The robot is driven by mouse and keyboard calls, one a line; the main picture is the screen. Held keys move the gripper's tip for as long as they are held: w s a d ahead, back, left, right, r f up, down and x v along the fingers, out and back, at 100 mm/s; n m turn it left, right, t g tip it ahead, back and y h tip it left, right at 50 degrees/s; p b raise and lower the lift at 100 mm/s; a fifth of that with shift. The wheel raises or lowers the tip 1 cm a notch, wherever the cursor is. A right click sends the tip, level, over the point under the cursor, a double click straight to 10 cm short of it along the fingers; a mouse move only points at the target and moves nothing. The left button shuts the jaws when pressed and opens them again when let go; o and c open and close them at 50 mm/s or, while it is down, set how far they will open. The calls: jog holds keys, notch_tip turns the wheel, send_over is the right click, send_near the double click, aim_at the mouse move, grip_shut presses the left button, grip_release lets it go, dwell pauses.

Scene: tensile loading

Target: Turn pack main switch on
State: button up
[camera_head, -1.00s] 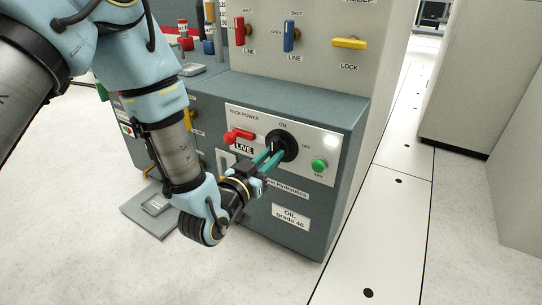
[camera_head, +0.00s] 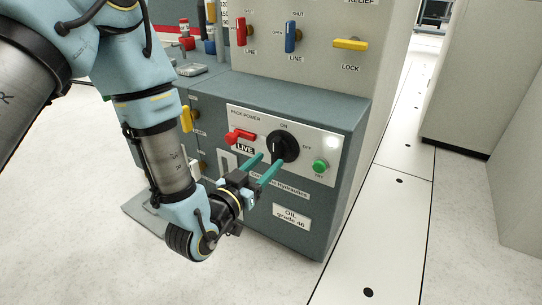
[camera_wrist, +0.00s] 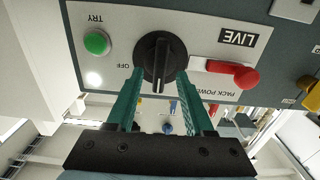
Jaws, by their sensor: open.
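The pack main switch is a black rotary knob (camera_head: 284,147) on the white PACK POWER panel (camera_head: 318,180). Its grip bar stands upright in line with the ON label above, and OFF is to the right. In the wrist view the knob (camera_wrist: 160,60) is seen upside down, its bar pointing toward the gripper side. My gripper (camera_head: 272,159) is open, its two teal fingers just in front of and below the knob. In the wrist view the fingers (camera_wrist: 160,82) straddle the bar with gaps; the knob appears free of them.
A red handle (camera_head: 240,135) sits left of the knob above the LIVE label. A green TRY button (camera_head: 320,166) is at right, below a bright white lamp (camera_head: 330,142). Red, blue and yellow levers are above. Open floor lies in front and right.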

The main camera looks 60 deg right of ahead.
jog(key=a+p, duration=0.1)
jog(key=a, duration=0.6)
jog(key=shift+w+a, duration=0.25)
jog(key=w+a+n+t+y+p, duration=0.1)
jog(key=w+a+n+t+y, duration=0.25)
jog(key=w, duration=0.95)
jog(key=w+a+n+t+y, duration=0.25)
jog(key=w+a+y, duration=0.2)
jog(key=w, duration=0.75)
jog(key=w+a+r+n+y, duration=0.1)
jog(key=w+a+n+y, duration=0.2)
jog(key=a, duration=0.5)
jog(key=w+a+r+n+y, duration=0.1)
jog(key=w+a+r+y, duration=0.1)
jog(key=w+a, duration=0.55)
jog(key=s+a+r+n+g+y+p, duration=0.1)
jog(key=s+a+n+y, duration=0.1)
jog(key=a, duration=0.5)
jog(key=s+a+r+n+y, duration=0.1)
jog(key=a+r+n+y, duration=0.1)
jog(key=a, duration=0.6)
jog(key=s+a+r+n+g, duration=0.25)
jog(key=s+a+n, duration=0.2)
jog(key=a, duration=0.25)
notch_tip(320, 180, up, 38)
jog(key=m+p, duration=0.1)
jog(key=p, duration=3.7)
jog(key=shift+s+y+p, duration=0.25)
jog(key=shift+y+p, duration=0.05)
jog(key=shift+y, duration=0.1)
